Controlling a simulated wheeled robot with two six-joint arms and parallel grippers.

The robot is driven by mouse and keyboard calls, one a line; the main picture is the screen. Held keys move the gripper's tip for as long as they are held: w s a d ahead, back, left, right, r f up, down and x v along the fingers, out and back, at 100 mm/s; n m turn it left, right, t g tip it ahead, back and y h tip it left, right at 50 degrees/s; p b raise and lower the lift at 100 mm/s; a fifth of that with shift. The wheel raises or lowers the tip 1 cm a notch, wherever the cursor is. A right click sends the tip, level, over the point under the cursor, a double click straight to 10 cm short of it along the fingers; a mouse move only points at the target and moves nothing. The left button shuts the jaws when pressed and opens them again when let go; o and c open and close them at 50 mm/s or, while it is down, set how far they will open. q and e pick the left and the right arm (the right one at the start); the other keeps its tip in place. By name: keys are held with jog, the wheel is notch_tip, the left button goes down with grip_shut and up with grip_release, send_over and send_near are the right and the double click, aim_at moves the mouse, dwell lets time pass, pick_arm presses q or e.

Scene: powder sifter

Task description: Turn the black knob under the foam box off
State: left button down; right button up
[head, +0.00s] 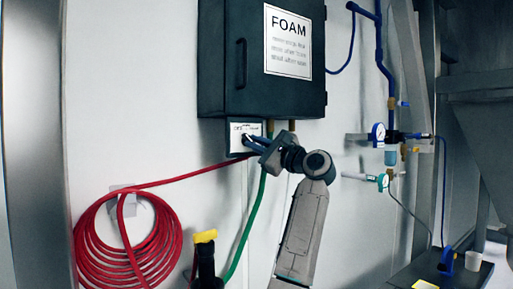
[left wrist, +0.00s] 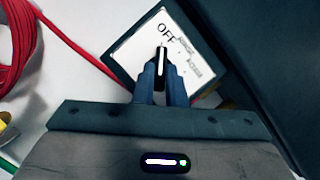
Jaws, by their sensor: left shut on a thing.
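The dark foam box (head: 230,70) hangs on the white wall, with a white FOAM sign on its front. Under it a small white label plate (head: 240,130) sits on a dark backing. In the left wrist view the plate (left wrist: 130,52) reads OFF, with smaller text to the right that is hard to read. The black knob (left wrist: 162,48) has a white line that points up toward OFF. My left gripper (head: 248,138) is shut on the knob, one blue finger on each side in the left wrist view (left wrist: 162,72). My right gripper is out of view.
A coiled red hose (head: 128,240) hangs at the lower left, and its line runs up to the plate. A green hose (head: 247,225) drops below the box. A black and yellow handle (head: 205,255) stands nearby. Gauges and blue pipes (head: 378,133) are on the right.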

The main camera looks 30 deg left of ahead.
pick_arm(q)
jog(key=shift+r, duration=0.2)
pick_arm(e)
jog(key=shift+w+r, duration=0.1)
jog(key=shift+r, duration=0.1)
pick_arm(q)
jog(key=c, duration=1.6)
grip_release()
jog(key=shift+o, duration=0.6)
jog(key=shift+a+f, duration=0.1)
jog(key=shift+f, duration=0.05)
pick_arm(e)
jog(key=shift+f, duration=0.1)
